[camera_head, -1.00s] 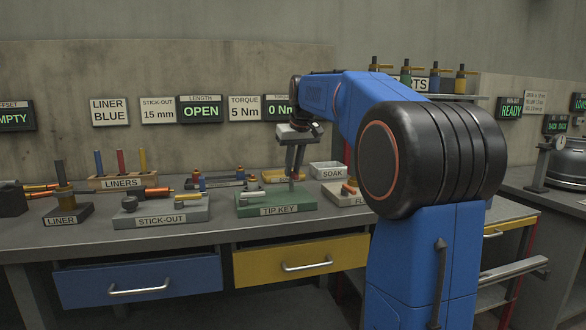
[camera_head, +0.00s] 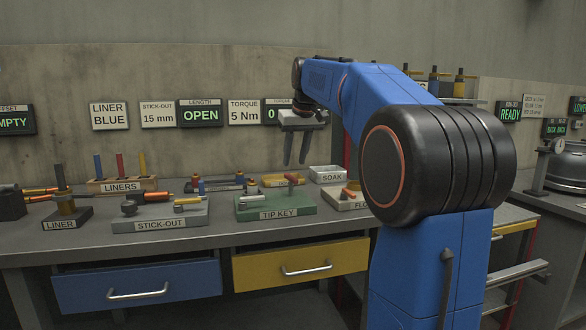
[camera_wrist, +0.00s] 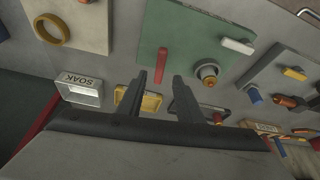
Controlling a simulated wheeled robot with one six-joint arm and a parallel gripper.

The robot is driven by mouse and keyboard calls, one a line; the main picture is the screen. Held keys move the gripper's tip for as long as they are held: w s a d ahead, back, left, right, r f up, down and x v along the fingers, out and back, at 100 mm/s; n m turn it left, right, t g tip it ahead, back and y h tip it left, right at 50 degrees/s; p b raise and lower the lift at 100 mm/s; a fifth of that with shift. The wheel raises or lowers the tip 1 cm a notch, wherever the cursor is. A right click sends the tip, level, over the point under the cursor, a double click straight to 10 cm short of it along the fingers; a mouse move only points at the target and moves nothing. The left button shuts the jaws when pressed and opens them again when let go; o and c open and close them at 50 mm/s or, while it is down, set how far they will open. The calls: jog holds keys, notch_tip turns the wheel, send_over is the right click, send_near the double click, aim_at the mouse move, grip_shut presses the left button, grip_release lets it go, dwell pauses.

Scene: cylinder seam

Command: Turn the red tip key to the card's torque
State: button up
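The green TIP KEY block (camera_head: 250,209) sits on the bench and carries the red tip key (camera_head: 291,178), which stands up at its right side. In the wrist view the red key (camera_wrist: 161,64) lies in line with the gap between my fingers. My gripper (camera_head: 295,162) is open and empty, above the key and apart from it. The torque card (camera_head: 244,113) reads 5 Nm. The torque display (camera_head: 270,112) beside it is mostly hidden by my gripper; only a 0 shows.
The STICK-OUT block (camera_head: 160,218) is left of the green block. A FLUX-like labelled block (camera_head: 340,203), partly hidden by my arm, is to the right. The white SOAK tray (camera_head: 328,174) and a yellow tray (camera_head: 283,181) stand behind. The LINERS rack (camera_head: 122,185) is farther left.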

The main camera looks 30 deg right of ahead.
jog(key=v, duration=1.1)
jog(key=shift+s+r, duration=0.2)
jog(key=shift+r, duration=0.1)
